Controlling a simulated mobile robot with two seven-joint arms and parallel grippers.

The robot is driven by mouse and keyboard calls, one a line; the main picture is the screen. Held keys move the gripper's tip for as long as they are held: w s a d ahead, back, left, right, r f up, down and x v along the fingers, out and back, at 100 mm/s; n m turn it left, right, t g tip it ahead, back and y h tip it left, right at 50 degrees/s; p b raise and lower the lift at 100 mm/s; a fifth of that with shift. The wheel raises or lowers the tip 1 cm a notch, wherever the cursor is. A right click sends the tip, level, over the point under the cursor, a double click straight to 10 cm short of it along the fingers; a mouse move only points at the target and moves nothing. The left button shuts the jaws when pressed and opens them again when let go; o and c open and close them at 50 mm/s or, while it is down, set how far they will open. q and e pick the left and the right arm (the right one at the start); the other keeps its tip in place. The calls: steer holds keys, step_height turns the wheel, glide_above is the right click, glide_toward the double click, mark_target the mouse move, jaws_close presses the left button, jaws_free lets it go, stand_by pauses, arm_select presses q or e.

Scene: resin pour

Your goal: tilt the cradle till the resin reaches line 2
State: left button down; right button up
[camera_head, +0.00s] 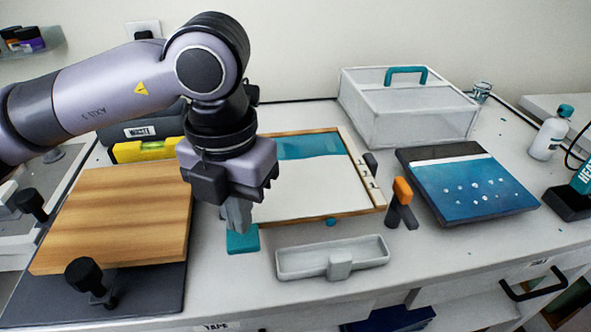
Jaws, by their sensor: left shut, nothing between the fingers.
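The cradle (347,150) is a wooden-framed panel with a white bed, in the middle of the table. Teal resin (308,147) covers the bed's far end; its near edge runs across the bed, slightly wavy. Small marks show along the frame's right side, but I cannot read which is line 2. My left gripper (237,226) is shut and empty, pointing down at the cradle's near left corner. It is right above a teal block (243,241), and I cannot tell whether it touches it. My arm hides the cradle's left side. My right gripper is out of view.
A wooden board (120,215) lies on the left by black clamps (88,277). A grey tray (330,259) sits in front of the cradle, an orange-topped clamp (402,192) to its right. Beyond are a blue panel (475,187), a clear lidded box (408,108) and a bottle (548,137).

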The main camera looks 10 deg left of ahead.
arm_select(q)
steer(key=shift+f, duration=0.2)
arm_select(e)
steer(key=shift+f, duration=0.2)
arm_select(q)
steer(key=shift+f+b, duration=0.3)
steer(key=shift+b, duration=0.2)
steer(key=shift+f+b, duration=0.6)
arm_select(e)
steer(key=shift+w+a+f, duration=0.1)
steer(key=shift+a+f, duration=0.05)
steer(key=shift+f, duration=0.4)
arm_select(q)
steer(key=shift+f+b, duration=0.75)
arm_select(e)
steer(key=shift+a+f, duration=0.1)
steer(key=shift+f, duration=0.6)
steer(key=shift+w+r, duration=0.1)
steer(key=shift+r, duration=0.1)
arm_select(q)
steer(key=shift+r, duration=0.15)
stand_by(2.6)
steer(key=shift+r+p, duration=1.85)
steer(key=shift+r, duration=1.1)
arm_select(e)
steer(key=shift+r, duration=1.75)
